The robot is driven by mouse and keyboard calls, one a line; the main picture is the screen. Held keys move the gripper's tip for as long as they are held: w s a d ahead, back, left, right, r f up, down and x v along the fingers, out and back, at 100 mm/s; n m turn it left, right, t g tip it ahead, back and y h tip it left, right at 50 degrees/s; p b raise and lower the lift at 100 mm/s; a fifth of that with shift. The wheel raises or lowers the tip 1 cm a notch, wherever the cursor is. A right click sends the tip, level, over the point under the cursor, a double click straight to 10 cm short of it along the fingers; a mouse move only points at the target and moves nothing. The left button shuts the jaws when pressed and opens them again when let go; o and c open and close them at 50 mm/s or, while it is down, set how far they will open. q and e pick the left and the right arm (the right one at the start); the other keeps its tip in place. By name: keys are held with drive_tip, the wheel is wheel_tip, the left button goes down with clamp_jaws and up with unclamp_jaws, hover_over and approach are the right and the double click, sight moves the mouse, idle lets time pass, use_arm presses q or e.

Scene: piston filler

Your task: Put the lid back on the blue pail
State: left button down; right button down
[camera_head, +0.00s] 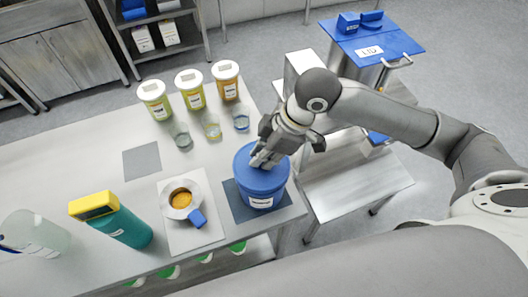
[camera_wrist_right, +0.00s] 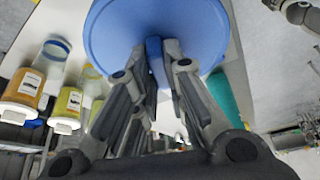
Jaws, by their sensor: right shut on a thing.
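The blue pail (camera_head: 262,198) stands upright on a dark square mat near the right end of the table, a white label on its front. The blue lid (camera_head: 246,157) is over the pail's mouth; I cannot tell whether it is fully seated. My right gripper (camera_head: 261,160) is above the pail, pointing down, shut on the lid's raised handle. In the right wrist view the lid (camera_wrist_right: 190,22) is a wide blue disc, and its handle (camera_wrist_right: 155,58) is between the fingers (camera_wrist_right: 159,62). The pail's inside is hidden. My left gripper is not in view.
Left of the pail, a bowl (camera_head: 181,199) of orange contents and a blue scoop (camera_head: 197,218) rest on a pale board. Yellow-lidded teal bottle (camera_head: 125,225), small glasses (camera_head: 212,127) and labelled tubs (camera_head: 190,90) stand farther left and back. A metal step (camera_head: 345,180) adjoins the table's right.

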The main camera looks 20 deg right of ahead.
idle(0.3)
drive_tip(key=c, duration=1.4)
unclamp_jaws()
drive_tip(key=shift+o, duration=0.4)
drive_tip(key=o, duration=0.4)
drive_tip(key=shift+r, duration=0.1)
drive_tip(key=shift+r+p, duration=3.45)
drive_tip(key=shift+p, duration=0.9)
drive_tip(key=shift+c, duration=0.3)
